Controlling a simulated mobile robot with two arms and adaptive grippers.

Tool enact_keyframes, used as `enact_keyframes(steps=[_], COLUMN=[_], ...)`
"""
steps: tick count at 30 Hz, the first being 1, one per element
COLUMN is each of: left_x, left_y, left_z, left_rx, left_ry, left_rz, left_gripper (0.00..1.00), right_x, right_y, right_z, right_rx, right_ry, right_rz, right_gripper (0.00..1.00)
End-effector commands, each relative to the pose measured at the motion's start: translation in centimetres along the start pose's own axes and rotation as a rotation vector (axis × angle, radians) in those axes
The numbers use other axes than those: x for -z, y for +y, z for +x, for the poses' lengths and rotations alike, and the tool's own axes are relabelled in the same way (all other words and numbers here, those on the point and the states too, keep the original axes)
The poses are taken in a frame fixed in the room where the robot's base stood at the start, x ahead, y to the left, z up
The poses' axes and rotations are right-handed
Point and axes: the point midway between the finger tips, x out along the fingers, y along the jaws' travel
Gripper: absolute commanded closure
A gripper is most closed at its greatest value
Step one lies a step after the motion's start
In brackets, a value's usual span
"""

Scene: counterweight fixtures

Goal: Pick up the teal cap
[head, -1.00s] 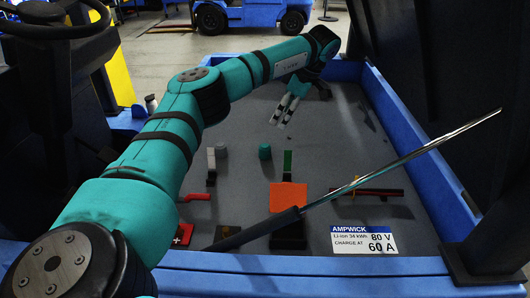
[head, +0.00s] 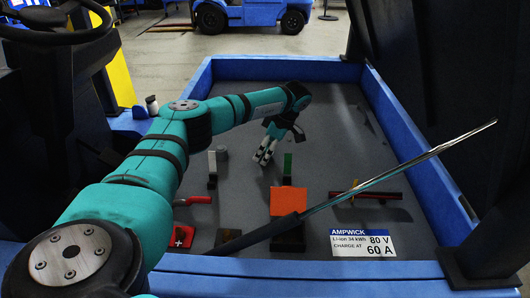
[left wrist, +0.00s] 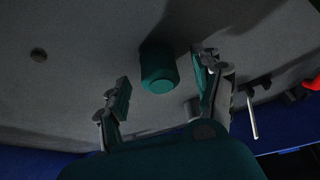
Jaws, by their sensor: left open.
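The teal cap (left wrist: 159,68) is a short cylinder standing on the grey floor of the blue-walled bay. In the left wrist view it lies between the spread fingers of my left gripper (left wrist: 161,72), with a gap on each side. The left gripper is open and holds nothing. I cannot tell its exact height over the cap. My right gripper is not in view.
Near the gripper stand a grey cylinder (head: 222,153), a pale upright piece (head: 212,163), a green upright piece (head: 287,165) and an orange block (head: 288,200). A long metal rod (head: 400,171) slants across the front.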

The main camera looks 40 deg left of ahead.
Motion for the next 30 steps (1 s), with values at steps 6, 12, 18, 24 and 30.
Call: enact_keyframes(steps=[6, 12, 18, 24, 30], left_x=[0.0, 0.0, 0.0, 0.0, 1.0], left_y=[0.0, 0.0, 0.0, 0.0, 0.1], left_z=[0.1, 0.1, 0.0, -0.1, -2.5], left_rx=[0.0, -0.001, -0.001, -0.001, -0.005], left_ry=[0.0, 0.0, 0.0, 0.0, -0.002], left_rz=[0.0, 0.001, 0.001, 0.001, -0.001], left_gripper=[0.33, 0.58, 0.72, 0.72, 0.72], right_x=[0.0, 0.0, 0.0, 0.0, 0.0], right_y=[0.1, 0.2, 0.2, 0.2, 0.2], right_z=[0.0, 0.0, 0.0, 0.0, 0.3], right_rx=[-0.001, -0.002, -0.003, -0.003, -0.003], right_ry=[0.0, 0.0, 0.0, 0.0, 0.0], right_rz=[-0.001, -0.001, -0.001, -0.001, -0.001], right_gripper=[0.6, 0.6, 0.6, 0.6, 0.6])
